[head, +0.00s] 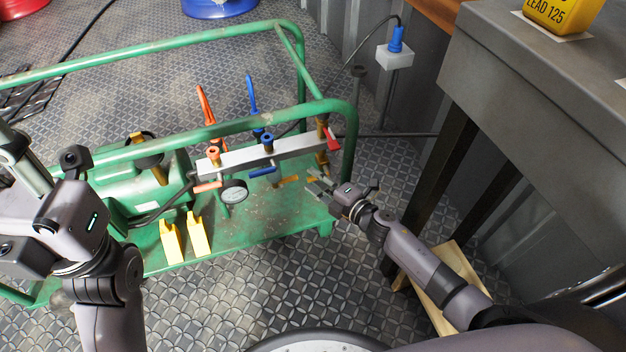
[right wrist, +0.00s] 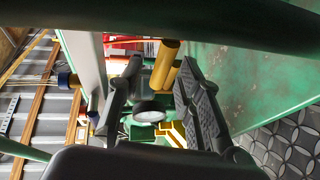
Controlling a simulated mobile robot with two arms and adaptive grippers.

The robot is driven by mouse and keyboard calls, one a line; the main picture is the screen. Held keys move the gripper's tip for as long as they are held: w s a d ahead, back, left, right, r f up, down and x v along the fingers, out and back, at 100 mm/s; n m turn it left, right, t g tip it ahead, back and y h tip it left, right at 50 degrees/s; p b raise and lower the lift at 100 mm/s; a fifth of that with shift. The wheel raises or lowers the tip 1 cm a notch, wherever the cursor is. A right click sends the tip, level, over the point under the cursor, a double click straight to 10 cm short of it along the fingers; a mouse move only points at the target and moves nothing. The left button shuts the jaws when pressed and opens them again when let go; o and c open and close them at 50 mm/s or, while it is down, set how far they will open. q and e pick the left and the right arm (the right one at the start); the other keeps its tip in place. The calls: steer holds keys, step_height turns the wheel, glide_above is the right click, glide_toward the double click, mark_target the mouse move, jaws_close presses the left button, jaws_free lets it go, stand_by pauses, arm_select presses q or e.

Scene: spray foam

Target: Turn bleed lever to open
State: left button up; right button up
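A grey manifold bar (head: 270,153) runs along the green cart. At its right end is a small red lever (head: 333,139) beside a brass fitting (head: 321,130); which handle is the bleed lever is not marked. Lower brass-yellow pieces (head: 289,180) sit under that end. My right gripper (head: 316,184) is open just below and beside the manifold's right end. In the right wrist view, a yellow cylinder (right wrist: 165,66) lies between or just beyond the spread fingers; I cannot tell whether they touch it. My left arm shows at the left, but its fingers do not.
The manifold carries orange (head: 206,104) and blue (head: 252,93) levers and a round gauge (head: 234,191). The green cart rail (head: 352,140) rises close to my right gripper. A grey table (head: 540,75) stands at the right. A wooden piece (head: 445,285) lies beneath my right arm.

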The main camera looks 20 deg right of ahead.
steer(key=shift+x, duration=0.85)
steer(key=shift+c, duration=0.5)
jaws_close()
